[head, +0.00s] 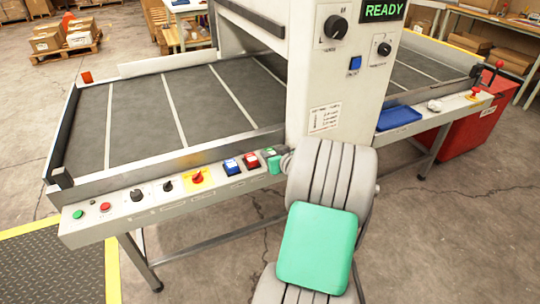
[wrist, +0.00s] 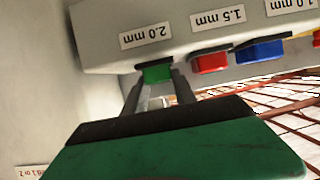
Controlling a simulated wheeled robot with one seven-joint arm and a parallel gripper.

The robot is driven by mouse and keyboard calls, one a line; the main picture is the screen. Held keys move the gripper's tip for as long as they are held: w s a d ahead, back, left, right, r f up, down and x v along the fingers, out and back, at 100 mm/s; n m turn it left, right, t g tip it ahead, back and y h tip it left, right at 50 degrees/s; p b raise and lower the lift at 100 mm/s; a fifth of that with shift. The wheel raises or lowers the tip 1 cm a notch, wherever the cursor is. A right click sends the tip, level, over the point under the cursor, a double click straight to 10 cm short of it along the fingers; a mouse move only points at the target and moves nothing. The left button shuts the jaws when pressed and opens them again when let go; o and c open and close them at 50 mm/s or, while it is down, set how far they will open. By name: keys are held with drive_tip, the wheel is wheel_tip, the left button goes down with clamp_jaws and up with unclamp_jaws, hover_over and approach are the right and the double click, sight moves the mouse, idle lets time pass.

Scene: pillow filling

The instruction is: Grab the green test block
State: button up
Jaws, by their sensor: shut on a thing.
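The green test block (wrist: 157,73) sits at its slot under the 2.0 mm label in the wrist view. My gripper (wrist: 155,80) is shut on it, with one finger on each side. The block still looks seated in the panel, with no clear gap visible. In the head view my gripper (head: 274,163) is at the right end of the front panel, beside the machine's upright. My arm hides part of that area, and the block is hard to separate from my green hand there.
A red block (wrist: 210,63) under the 1.5 mm label and a blue block (wrist: 260,50) sit beside it. The front panel (head: 125,213) carries several buttons and knobs, including a red knob on yellow (head: 197,178). The machine's upright (head: 325,105) stands close behind my arm.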

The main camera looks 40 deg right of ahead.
clamp_jaws()
